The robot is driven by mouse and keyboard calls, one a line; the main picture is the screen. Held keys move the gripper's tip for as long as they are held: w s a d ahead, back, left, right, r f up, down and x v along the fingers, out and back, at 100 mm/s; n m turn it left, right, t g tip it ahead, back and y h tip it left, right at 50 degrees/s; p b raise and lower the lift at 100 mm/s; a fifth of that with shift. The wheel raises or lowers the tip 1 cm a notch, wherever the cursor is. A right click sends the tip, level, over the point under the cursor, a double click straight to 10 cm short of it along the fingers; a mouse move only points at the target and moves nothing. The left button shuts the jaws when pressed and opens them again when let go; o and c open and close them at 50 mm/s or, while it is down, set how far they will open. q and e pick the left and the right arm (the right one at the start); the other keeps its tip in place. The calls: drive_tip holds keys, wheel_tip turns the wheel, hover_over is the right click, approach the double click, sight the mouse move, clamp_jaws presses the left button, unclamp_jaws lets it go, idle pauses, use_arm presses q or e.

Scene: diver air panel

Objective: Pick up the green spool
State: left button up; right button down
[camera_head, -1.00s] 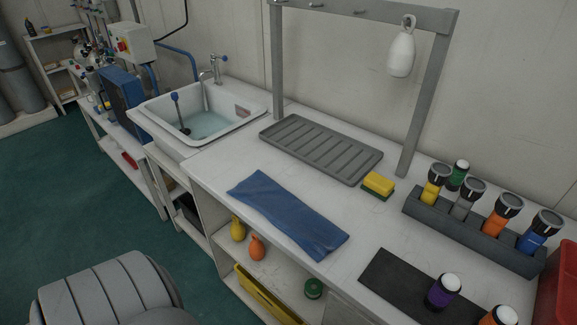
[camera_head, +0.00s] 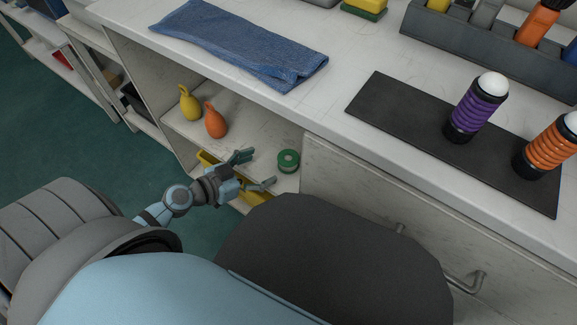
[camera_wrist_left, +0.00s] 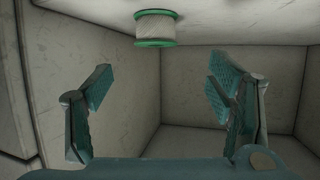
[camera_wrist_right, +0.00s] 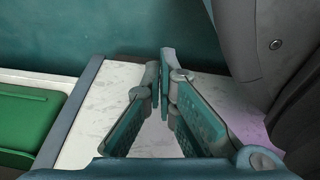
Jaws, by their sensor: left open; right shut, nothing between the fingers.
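The green spool (camera_head: 288,160) sits on the open shelf under the counter, near its right end. In the left wrist view the spool (camera_wrist_left: 155,29) has green flanges and a pale middle, at the top centre. My left gripper (camera_head: 254,170) is at the shelf opening, just left of the spool, open and empty. In the left wrist view its spread fingers (camera_wrist_left: 160,80) are apart from the spool, which lies beyond them. My right gripper (camera_wrist_right: 163,65) is shut and empty in the right wrist view; the head view does not show it.
A yellow bulb-shaped thing (camera_head: 190,103) and an orange one (camera_head: 215,120) stand left on the shelf. A yellow tray (camera_head: 207,160) is lower, partly hidden. A cabinet front (camera_head: 350,170) bounds the shelf's right. Above are a blue towel (camera_head: 240,45) and a dark mat (camera_head: 400,120).

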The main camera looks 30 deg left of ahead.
sight(288, 157)
use_arm(q)
drive_tip(key=x, duration=0.7)
drive_tip(key=b+x, duration=0.1)
drive_tip(key=x, duration=0.3)
drive_tip(key=shift+d+f, duration=0.15)
drive_tip(key=shift+d, duration=0.2)
drive_tip(key=shift+w+f, duration=0.1)
drive_tip(key=c, duration=1.3)
use_arm(e)
drive_tip(key=shift+w+a, duration=0.25)
drive_tip(key=shift+w, duration=0.25)
